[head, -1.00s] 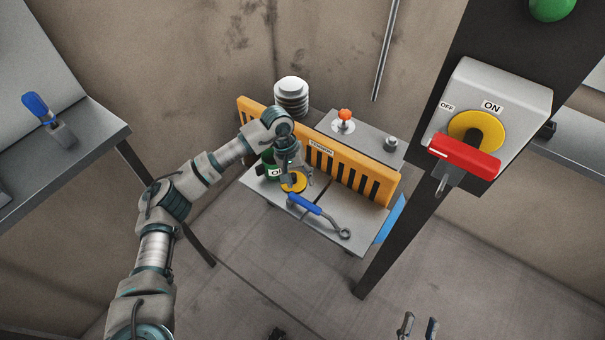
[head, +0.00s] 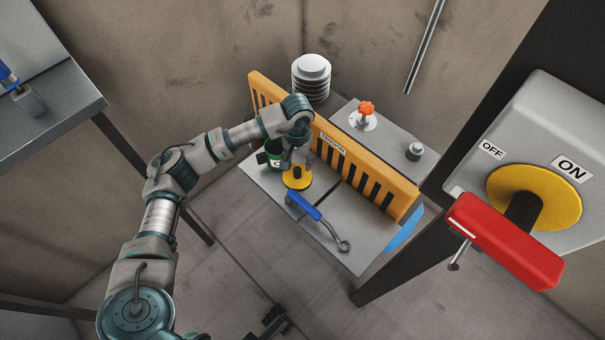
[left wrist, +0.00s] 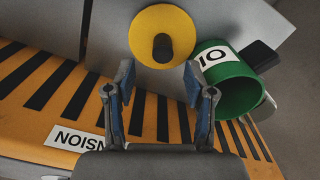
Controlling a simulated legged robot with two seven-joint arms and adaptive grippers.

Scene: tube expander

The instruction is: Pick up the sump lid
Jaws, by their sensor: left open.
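The sump lid is a yellow disc (head: 298,183) with a dark knob in its middle. It lies on the grey bench top in front of the orange slatted guard. The left wrist view shows the yellow disc (left wrist: 163,30) and its knob just beyond the fingertips. My left gripper (head: 295,160) is above and just behind the disc, apart from it. Its two fingers (left wrist: 158,75) are spread with nothing between them.
A green can (head: 270,155) stands left of the disc, close to my left gripper; it also shows in the left wrist view (left wrist: 232,88). A blue-handled tool (head: 310,208) lies right of the disc. The orange guard (head: 345,155) rises behind. A red-handled switch (head: 505,240) is at right.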

